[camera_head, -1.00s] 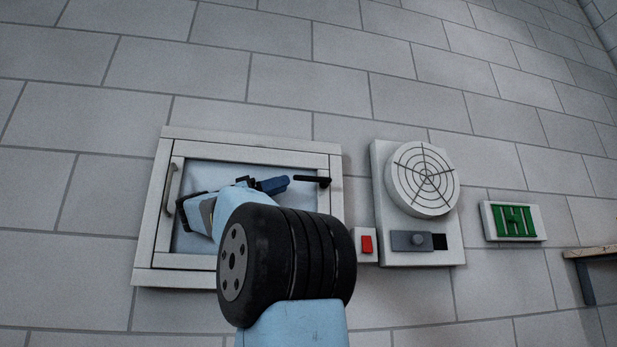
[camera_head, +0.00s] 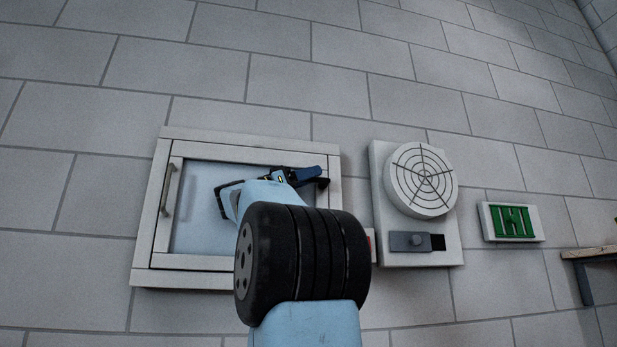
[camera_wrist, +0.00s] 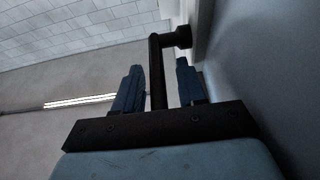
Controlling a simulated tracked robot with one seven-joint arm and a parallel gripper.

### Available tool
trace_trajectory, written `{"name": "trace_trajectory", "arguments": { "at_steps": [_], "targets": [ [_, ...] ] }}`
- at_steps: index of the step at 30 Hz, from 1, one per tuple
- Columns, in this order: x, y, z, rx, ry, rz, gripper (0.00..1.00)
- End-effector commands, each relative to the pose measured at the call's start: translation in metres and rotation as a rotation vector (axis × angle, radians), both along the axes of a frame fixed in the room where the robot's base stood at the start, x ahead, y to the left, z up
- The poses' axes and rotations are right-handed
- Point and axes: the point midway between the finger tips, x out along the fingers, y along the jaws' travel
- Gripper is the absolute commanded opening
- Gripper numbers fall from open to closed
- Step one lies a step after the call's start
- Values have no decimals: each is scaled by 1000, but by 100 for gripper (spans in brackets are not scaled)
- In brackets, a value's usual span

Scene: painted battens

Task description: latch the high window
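The window (camera_head: 205,190) is set in a pale frame (camera_head: 150,215) on the wall, with a grey pull handle (camera_head: 169,188) on its left side. Its sash looks closed or nearly so. A black latch lever is mounted on the right side; its end (camera_head: 323,183) shows just past my gripper (camera_head: 304,176). In the wrist view, the lever (camera_wrist: 156,75) runs between the two blue fingers of my gripper (camera_wrist: 160,88), with a visible gap on each side. My gripper is open around the lever. My arm hides the lower right of the window.
Right of the window is a white panel (camera_head: 384,180) with a round grille (camera_head: 421,179) and a grey slider (camera_head: 412,241). A red switch (camera_head: 369,243) is mostly hidden behind my arm.

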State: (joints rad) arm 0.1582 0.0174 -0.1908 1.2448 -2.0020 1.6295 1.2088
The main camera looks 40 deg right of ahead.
Motion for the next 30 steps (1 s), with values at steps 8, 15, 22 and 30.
{"name": "trace_trajectory", "arguments": {
  "at_steps": [8, 15, 22, 30],
  "targets": [
    [0, 0, 0, 0, 0, 0, 15],
    [0, 0, 0, 0, 0, 0, 0],
    [0, 0, 0, 0, 1, 0, 0],
    [2, -4, -1, -10, 8, -9, 0]
  ]
}}
